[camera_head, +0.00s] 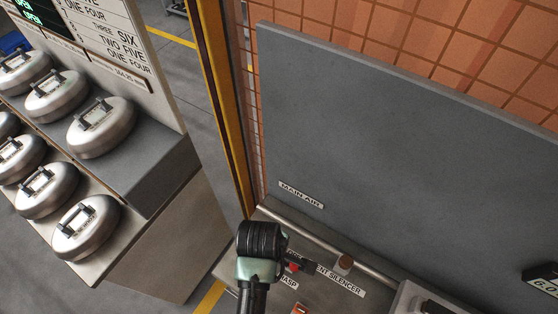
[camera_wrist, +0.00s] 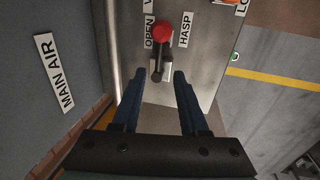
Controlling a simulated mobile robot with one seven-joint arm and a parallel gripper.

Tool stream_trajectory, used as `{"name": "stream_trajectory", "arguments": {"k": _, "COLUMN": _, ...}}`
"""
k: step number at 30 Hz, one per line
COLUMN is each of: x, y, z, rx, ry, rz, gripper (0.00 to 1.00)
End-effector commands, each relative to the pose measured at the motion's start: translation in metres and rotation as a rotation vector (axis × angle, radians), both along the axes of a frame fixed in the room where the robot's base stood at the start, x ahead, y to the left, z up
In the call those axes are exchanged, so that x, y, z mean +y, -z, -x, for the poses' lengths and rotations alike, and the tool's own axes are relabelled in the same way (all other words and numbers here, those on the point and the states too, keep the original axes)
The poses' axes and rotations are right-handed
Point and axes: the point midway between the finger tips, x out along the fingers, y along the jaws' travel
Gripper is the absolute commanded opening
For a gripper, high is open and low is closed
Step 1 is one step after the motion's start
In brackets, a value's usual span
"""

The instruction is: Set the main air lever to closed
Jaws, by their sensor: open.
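The main air lever has a red knob (camera_wrist: 162,27) and a dark arm running down to a dark pivot on a grey metal plate in the wrist view. The knob lies between the OPEN label (camera_wrist: 149,32) and the HASP label (camera_wrist: 185,29). My gripper (camera_wrist: 160,75) is open and empty, its two dark blue fingers spread either side of the pivot end in the picture; I cannot tell whether they touch it. In the head view, a small red part (camera_head: 293,267) shows beside my wrist, which hides most of the lever.
A MAIN AIR label (camera_head: 301,195) is on the tall grey panel (camera_head: 400,140) behind a metal pipe (camera_head: 320,240). A VENT SILENCER label (camera_head: 340,283) is to the right of my wrist. A yellow post (camera_head: 225,110) and a rack of round metal canisters (camera_head: 100,125) stand to the left.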

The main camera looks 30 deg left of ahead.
Motion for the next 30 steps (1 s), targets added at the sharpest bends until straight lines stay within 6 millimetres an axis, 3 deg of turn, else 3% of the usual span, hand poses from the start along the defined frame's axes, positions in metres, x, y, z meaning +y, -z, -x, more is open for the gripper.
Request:
{"name": "stream_trajectory", "arguments": {"k": 3, "x": 0.000, "y": 0.021, "z": -0.004, "rx": 0.002, "ry": 0.001, "rz": 0.001, "gripper": 0.43}}
{"name": "stream_trajectory", "arguments": {"k": 9, "x": 0.000, "y": 0.043, "z": -0.009, "rx": 0.000, "ry": 0.002, "rz": 0.000, "gripper": 0.43}}
{"name": "stream_trajectory", "arguments": {"k": 22, "x": 0.000, "y": 0.051, "z": -0.011, "rx": -0.002, "ry": 0.003, "rz": -0.002, "gripper": 0.43}}
{"name": "stream_trajectory", "arguments": {"k": 30, "x": 0.000, "y": 0.051, "z": -0.011, "rx": -0.002, "ry": 0.002, "rz": -0.001, "gripper": 0.00}}
